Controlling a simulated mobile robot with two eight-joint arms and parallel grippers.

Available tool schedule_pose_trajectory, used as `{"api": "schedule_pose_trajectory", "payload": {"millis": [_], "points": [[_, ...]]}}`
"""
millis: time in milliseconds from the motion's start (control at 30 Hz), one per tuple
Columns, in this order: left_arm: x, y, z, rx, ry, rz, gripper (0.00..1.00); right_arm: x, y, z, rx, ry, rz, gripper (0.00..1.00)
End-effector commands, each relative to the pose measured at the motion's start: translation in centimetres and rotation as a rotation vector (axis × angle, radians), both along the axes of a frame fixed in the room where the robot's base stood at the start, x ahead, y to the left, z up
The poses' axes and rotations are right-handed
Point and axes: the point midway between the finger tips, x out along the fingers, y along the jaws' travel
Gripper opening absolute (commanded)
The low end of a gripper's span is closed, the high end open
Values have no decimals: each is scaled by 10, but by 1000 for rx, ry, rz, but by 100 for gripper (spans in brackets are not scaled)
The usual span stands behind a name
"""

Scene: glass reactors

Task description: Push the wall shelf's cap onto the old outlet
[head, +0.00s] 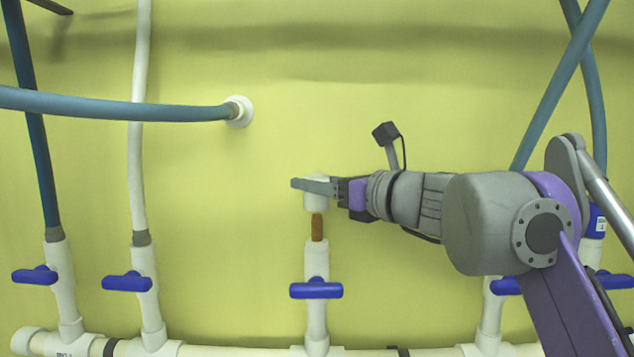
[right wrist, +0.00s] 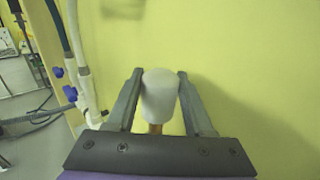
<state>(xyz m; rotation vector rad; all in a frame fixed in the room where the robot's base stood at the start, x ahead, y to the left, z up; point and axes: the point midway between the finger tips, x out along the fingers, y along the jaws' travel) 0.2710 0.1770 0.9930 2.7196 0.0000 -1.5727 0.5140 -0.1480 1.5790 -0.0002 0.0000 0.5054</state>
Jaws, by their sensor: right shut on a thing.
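My right gripper (head: 305,185) is shut on a white cap (head: 314,203). The cap is upright and sits just above a brown outlet (head: 317,228) that rises from a white pipe with a blue valve handle (head: 316,290). In the head view the cap's lower edge is at or very near the outlet's top; I cannot tell whether they touch. In the right wrist view the cap (right wrist: 160,97) is between the two fingers, with a bit of the brown outlet (right wrist: 156,128) below it. My left gripper is not in view. The wall shelf is not in view.
A white manifold pipe (head: 240,350) runs along the bottom. Valves with blue handles (head: 128,283) and hoses stand to the left and right. A teal hose (head: 120,107) ends at a white wall fitting (head: 239,111) at upper left. The yellow wall is close behind.

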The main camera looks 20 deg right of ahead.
Motion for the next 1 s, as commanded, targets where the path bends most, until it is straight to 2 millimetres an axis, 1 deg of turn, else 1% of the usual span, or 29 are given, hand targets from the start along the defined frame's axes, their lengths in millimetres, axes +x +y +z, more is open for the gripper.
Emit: {"api": "schedule_pose_trajectory", "payload": {"millis": [167, 567, 1000], "points": [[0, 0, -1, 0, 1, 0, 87, -1, 0, -4, 0, 0, 0, 0], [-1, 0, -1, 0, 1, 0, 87, -1, 0, -5, 0, 0, 0, 0], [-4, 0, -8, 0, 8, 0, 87, 0, 0, -16, 1, 0, 0, 0]]}}
